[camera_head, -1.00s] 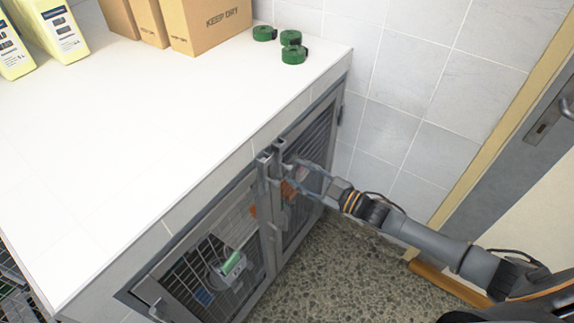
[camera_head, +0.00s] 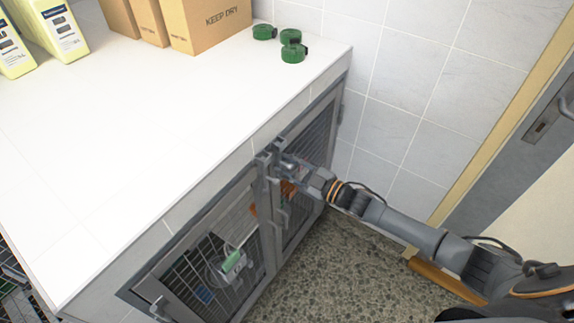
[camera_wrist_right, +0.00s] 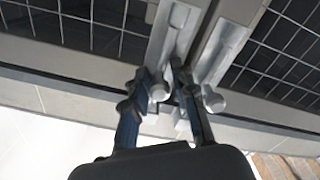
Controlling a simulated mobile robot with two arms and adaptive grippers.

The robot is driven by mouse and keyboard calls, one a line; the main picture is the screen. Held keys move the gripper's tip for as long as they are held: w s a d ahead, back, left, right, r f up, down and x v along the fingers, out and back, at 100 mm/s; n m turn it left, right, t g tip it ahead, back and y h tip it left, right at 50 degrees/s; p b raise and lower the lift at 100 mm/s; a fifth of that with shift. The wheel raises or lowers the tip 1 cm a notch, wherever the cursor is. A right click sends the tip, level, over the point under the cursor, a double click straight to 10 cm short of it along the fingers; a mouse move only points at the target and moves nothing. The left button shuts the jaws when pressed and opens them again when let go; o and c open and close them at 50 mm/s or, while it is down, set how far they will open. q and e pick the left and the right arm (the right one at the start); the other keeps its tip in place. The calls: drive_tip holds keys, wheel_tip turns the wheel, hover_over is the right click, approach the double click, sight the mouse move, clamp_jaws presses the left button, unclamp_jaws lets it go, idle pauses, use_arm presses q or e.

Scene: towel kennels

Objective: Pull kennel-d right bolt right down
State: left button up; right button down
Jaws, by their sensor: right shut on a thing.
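Two grey bolts sit side by side at the top where two mesh kennel doors meet. The right bolt (camera_head: 279,146) is on the right door and the left bolt (camera_head: 264,158) on the left door. My right gripper (camera_head: 287,163) is at the right bolt, partly covering it. In the right wrist view, which is turned over, my right gripper's fingers (camera_wrist_right: 162,100) are on either side of the right bolt's knob (camera_wrist_right: 159,91); the left bolt's knob (camera_wrist_right: 213,101) is just outside them. My left gripper is out of view.
The white counter (camera_head: 130,130) lies above the doors, with cardboard boxes (camera_head: 208,25), green rolls (camera_head: 292,52) and yellow bottles (camera_head: 57,30). A tiled wall (camera_head: 400,100) and grey door (camera_head: 500,180) stand at right. Speckled floor (camera_head: 335,265) lies below my arm.

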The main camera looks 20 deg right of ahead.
wheel_tip(320, 180, down, 4)
drive_tip(key=b, duration=0.3)
drive_tip(key=shift+d+r, duration=0.1)
drive_tip(key=shift+r, duration=0.1)
drive_tip(key=c, duration=1.3)
unclamp_jaws()
drive_tip(key=shift+o, duration=0.2)
drive_tip(key=v, duration=1.2)
